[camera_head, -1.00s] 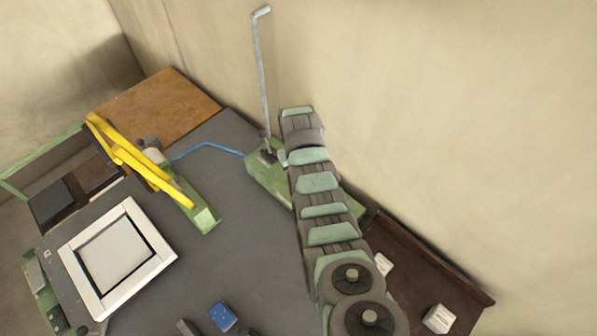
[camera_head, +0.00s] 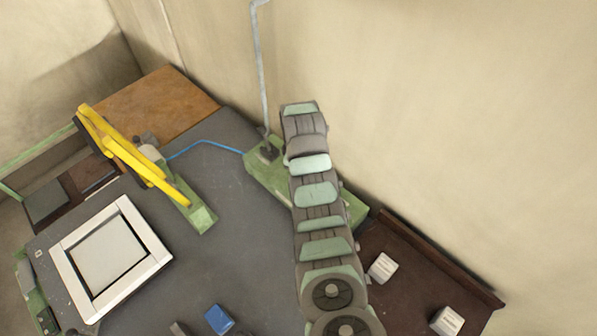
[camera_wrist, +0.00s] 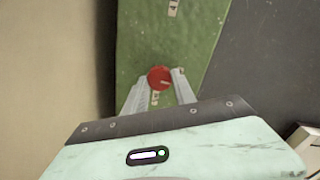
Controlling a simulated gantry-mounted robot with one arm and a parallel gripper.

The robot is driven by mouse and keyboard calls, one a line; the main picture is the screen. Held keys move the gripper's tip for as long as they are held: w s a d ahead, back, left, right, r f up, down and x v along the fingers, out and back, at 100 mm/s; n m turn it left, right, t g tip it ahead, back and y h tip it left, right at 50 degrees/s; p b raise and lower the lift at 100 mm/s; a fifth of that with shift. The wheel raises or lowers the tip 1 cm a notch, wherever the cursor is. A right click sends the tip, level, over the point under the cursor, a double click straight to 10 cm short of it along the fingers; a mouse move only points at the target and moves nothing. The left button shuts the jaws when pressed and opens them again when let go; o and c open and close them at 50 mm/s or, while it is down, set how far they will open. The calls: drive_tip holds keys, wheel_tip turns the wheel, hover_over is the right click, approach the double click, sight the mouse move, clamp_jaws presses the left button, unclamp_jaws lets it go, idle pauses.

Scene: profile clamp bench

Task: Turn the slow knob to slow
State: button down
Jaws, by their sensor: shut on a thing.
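A round red knob (camera_wrist: 160,78) sits on a green panel (camera_wrist: 140,40) in the wrist view. It has a small light mark on its right side. My gripper (camera_wrist: 161,88) is shut on the red knob, one pale finger on each side. In the head view the green base (camera_head: 258,178) stands by the wall, and my arm hides the knob and my gripper there.
A tall grey rod (camera_head: 262,80) rises from the green base, near my arm. A yellow clamp arm (camera_head: 130,155) and a white-framed panel (camera_head: 110,258) are to the left. White blocks (camera_head: 382,268) lie on a brown tray (camera_head: 400,295) at lower right. The grey bench between is mostly clear.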

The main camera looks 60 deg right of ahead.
drive_tip(key=shift+n, duration=0.5)
drive_tip(key=shift+f, duration=0.1)
drive_tip(key=c, duration=1)
unclamp_jaws()
wheel_tip(320, 180, up, 11)
drive_tip(key=shift+a+p, duration=0.15)
drive_tip(key=shift+p, duration=1.05)
